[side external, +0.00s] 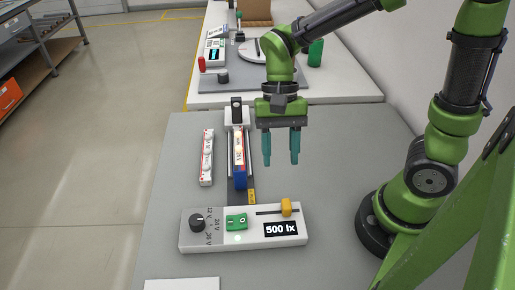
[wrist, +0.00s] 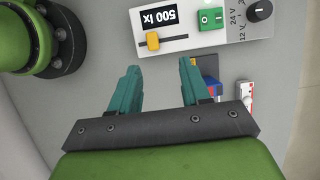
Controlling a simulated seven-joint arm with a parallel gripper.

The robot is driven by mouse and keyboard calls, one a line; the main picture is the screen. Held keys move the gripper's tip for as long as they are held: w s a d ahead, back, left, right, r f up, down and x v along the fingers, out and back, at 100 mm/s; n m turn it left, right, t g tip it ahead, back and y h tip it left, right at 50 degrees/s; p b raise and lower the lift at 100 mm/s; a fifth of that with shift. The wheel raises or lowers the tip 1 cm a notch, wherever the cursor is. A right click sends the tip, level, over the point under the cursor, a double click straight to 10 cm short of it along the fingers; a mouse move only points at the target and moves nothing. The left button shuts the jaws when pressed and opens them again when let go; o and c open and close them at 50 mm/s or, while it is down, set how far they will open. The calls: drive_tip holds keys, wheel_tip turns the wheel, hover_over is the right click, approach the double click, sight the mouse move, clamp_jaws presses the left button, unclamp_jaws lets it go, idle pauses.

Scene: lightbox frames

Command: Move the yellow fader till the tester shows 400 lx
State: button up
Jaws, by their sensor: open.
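The yellow fader (side external: 286,207) sits near the right end of its dark slot on the white tester box (side external: 256,240). The tester's display (side external: 282,229) reads 500 lx. In the wrist view the yellow fader (wrist: 153,41) shows above my gripper, and the display (wrist: 159,17) appears upside down. My gripper (side external: 281,164) is open and empty, with teal fingers pointing down. It hangs above the table behind the tester, apart from the fader. Its fingertips (wrist: 158,66) also show in the wrist view.
The box carries a black rotary knob (side external: 196,223) marked 12 V and 24 V, and a green switch (side external: 236,221). Behind it stand a rail with a blue block (side external: 240,178) and a white-and-red strip (side external: 207,157). The grey table (side external: 335,150) is clear right of the rail.

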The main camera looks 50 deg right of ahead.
drive_tip(key=v, duration=0.6)
